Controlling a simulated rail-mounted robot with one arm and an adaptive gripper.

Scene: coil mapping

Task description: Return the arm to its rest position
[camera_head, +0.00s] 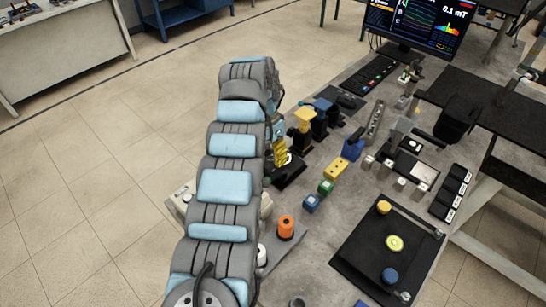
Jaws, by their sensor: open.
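My arm (225,186), grey with light blue panels, reaches from the bottom of the head view up along the left edge of the bench. Its far end bends over near the top (248,72), and my gripper is hidden behind the arm or out of sight. I cannot see its fingers or anything between them. The bench (330,218) lies to the right of the arm, and the arm covers part of its left side.
Close right of the arm are an orange spool (286,226), a yellow-and-black device (281,152) and small coloured blocks (335,169). A black mat (364,259) with round pieces lies front right. A monitor (420,22) stands at the back. Open floor (110,160) lies left.

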